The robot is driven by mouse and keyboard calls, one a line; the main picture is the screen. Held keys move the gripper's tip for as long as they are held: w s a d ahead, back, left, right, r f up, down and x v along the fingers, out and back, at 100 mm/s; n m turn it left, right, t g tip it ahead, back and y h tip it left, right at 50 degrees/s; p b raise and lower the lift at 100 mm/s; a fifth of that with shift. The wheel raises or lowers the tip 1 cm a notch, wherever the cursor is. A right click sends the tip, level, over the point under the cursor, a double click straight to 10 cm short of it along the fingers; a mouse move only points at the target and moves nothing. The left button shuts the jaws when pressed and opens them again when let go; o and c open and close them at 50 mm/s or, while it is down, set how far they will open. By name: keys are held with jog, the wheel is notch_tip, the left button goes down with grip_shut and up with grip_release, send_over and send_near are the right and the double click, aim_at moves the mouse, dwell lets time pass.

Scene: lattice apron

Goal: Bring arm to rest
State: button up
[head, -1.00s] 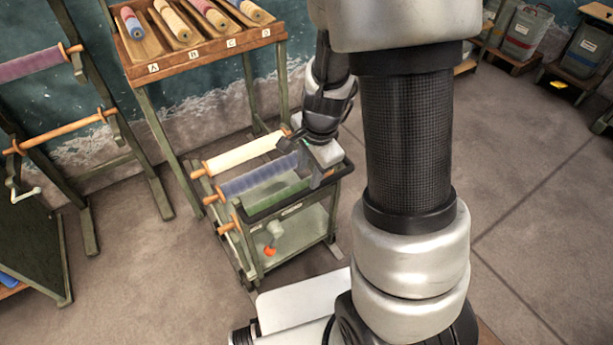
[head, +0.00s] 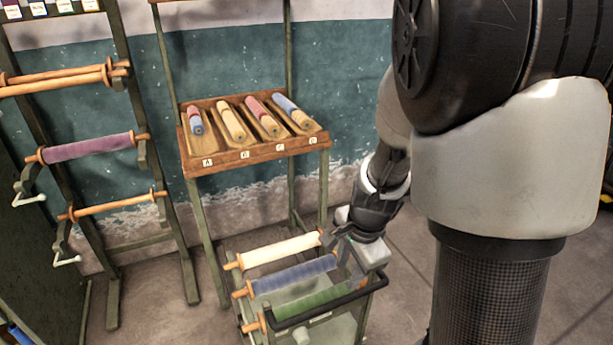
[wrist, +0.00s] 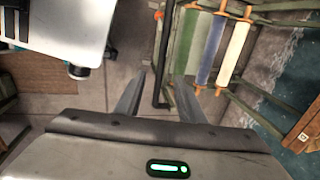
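My gripper (head: 347,252) hangs over the right end of a small green cart (head: 378,285), close to the ends of the fabric rolls on it. In the wrist view my gripper (wrist: 161,75) shows two fingers standing apart with nothing held between them. The cart's black handle bar (wrist: 161,60) shows beyond the gap. In the head view my arm reaches down from the upper right and hides part of the wall and floor. Whether the fingers touch the cart cannot be told from the head view.
The cart carries a cream roll (head: 280,251), a blue roll (head: 295,275) and a green roll (head: 312,302). A lettered wooden rack (head: 262,150) with several small rolls stands behind. A stand with a purple roll (head: 88,148) is at left.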

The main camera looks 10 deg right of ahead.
jog(key=s+a+r+n+t+p, duration=0.1)
jog(key=s+r+n+p, duration=0.2)
jog(key=r, duration=0.7)
jog(key=s+a+r+n+t+p, duration=0.1)
jog(key=s+r+n+p, duration=0.3)
jog(key=r, duration=0.7)
jog(key=s+a+r+n+t+p, duration=0.1)
jog(key=s+r+n+p, duration=0.3)
jog(key=s+r+n, duration=0.2)
notch_tip(320, 180, up, 5)
jog(key=shift+s+f+n+h, duration=0.1)
jog(key=shift+s+n+h, duration=0.15)
jog(key=shift+n, duration=0.75)
jog(key=shift+s+d, duration=0.15)
jog(key=shift+s, duration=0.7)
